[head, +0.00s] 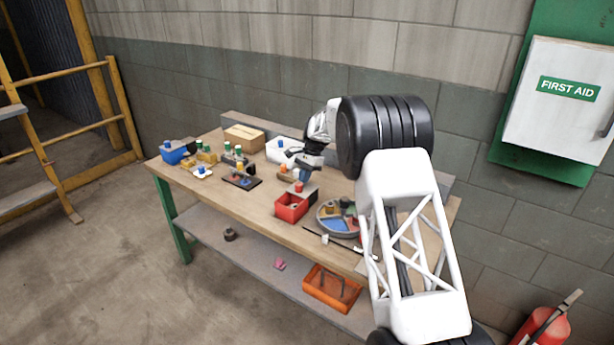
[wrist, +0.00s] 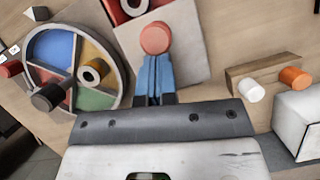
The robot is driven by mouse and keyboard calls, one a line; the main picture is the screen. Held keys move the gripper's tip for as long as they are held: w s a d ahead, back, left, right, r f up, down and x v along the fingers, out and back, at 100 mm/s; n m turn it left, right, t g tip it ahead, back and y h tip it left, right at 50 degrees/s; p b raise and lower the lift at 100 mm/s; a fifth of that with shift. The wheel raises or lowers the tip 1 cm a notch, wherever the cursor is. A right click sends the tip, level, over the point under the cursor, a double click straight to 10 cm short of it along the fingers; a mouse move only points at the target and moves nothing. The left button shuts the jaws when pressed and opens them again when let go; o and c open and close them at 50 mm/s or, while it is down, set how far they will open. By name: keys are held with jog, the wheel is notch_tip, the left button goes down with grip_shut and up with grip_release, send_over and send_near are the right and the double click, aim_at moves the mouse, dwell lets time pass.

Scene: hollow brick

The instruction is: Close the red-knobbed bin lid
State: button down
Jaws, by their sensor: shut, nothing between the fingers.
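The red bin (head: 291,208) stands open near the table's front edge; part of its rim shows at the top of the wrist view (wrist: 128,10). Its grey lid (wrist: 188,48) is raised at the bin's back side. The red knob (wrist: 155,38) sits on the lid and also shows in the head view (head: 298,186). My gripper (wrist: 155,70) is shut and empty, its blue fingertips together right beside the knob. I cannot tell whether they touch the knob or lid. In the head view my gripper (head: 304,174) is just behind the lid.
A round tray (wrist: 112,92) with coloured sectors and pegs lies beside the bin. A wooden block (wrist: 240,75) with white and orange pegs and a white box (wrist: 300,115) are on the other side. A dark board (head: 242,181) with pieces lies farther left.

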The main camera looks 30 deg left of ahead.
aim_at(296, 185)
jog(key=shift+s, duration=3.7)
jog(key=shift+w+f, duration=0.1)
jog(key=shift+w+d, duration=0.15)
jog(key=shift+w, duration=0.4)
jog(key=w, duration=0.3)
jog(key=shift+d+r, duration=0.3)
jog(key=v, duration=0.9)
jog(key=shift+r, duration=0.35)
